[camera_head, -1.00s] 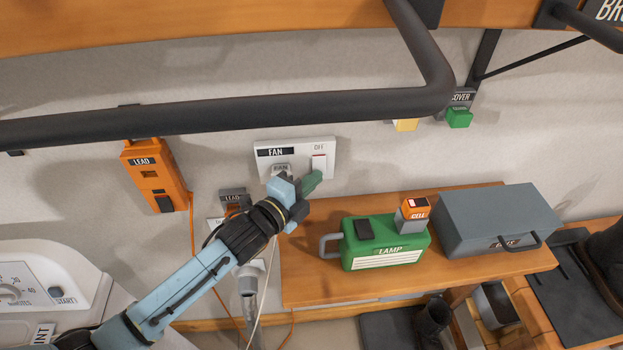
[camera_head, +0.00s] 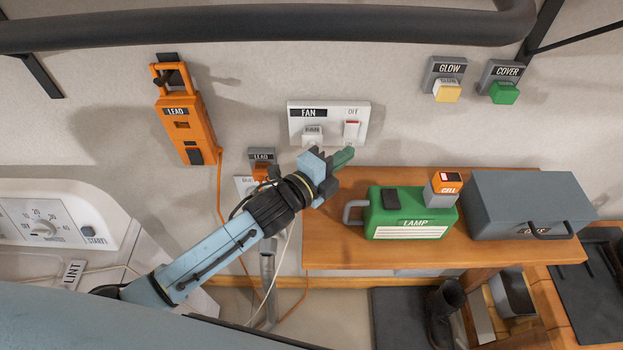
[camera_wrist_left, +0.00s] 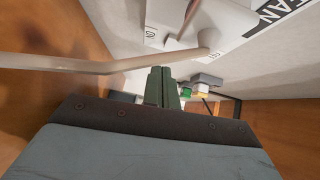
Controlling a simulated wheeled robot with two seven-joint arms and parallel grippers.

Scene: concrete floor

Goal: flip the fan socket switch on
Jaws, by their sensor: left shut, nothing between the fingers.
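The white fan socket plate (camera_head: 378,112) is on the wall in the head view, with a black FAN label, a plug at lower left and a rocker switch (camera_head: 352,131) at right. The switch shows a red strip at its top; the small word above reads like OFF. My left gripper (camera_head: 346,155) is shut and empty, its green fingertips just below the switch, with a small gap in the picture. In the left wrist view the shut fingers (camera_wrist_left: 161,86) point ahead, and the FAN plate (camera_wrist_left: 235,18) is at top. My right gripper is not in view.
An orange LEAD box (camera_head: 184,125) hangs left, above a lower LEAD plug (camera_head: 262,157). A green LAMP case (camera_head: 410,213) and grey box (camera_head: 525,205) stand on the wooden bench (camera_head: 345,258). GLOW (camera_head: 447,90) and COVER (camera_head: 504,92) switches are right. A dark bar (camera_head: 250,28) crosses above.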

